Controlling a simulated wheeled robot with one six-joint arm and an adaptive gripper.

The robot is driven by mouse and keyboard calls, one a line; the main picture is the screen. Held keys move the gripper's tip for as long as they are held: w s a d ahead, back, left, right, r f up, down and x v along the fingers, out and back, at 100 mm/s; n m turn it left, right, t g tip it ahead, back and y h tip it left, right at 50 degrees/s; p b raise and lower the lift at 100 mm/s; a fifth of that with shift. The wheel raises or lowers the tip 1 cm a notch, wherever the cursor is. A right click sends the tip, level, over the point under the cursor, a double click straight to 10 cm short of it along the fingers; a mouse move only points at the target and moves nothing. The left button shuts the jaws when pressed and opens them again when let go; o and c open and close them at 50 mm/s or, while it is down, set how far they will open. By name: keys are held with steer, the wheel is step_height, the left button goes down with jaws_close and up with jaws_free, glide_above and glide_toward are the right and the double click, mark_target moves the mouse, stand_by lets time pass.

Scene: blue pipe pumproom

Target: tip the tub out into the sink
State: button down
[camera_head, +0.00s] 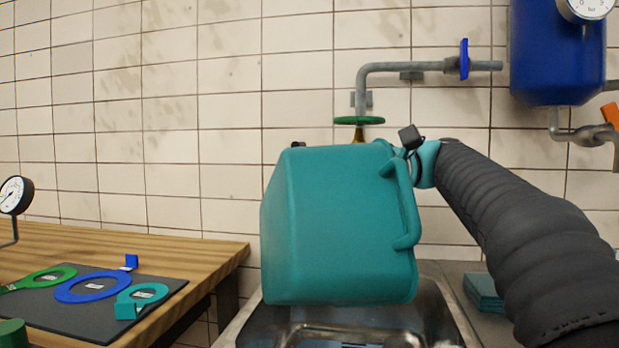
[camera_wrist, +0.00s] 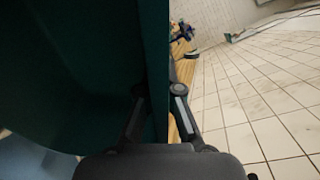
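The teal tub (camera_head: 340,225) hangs over the steel sink (camera_head: 452,318), its side and a moulded handle (camera_head: 408,215) facing the head camera. Its mouth and contents are hidden in that view. My gripper is at the tub's upper right in the head view, mostly hidden behind it. In the wrist view the tub's dark teal wall (camera_wrist: 75,65) fills the left, and my gripper (camera_wrist: 160,93) has one finger on each side of a wall edge, shut on it. The tub covers much of the sink.
A tap pipe with a green flange (camera_head: 359,120) stands behind the tub. A wooden bench (camera_head: 190,245) at left holds a dark mat (camera_head: 60,318) with coloured ring tags. A blue tank (camera_head: 555,55) hangs at upper right. Teal cloths or pads (camera_head: 484,291) lie right of the sink.

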steer(key=shift+w+d+g+y+p, duration=0.15)
steer(key=shift+w+d+y, duration=0.1)
steer(key=shift+d, duration=0.3)
steer(key=shift+w+d+g+y+p, duration=0.1)
steer(key=shift+w+d+y+p, duration=0.15)
steer(key=shift+d, duration=0.3)
steer(key=shift+w+d+g+y+p, duration=0.15)
steer(key=shift+d+y, duration=0.15)
steer(key=shift+d, duration=0.25)
steer(key=shift+d, duration=0.1)
stand_by(1.0)
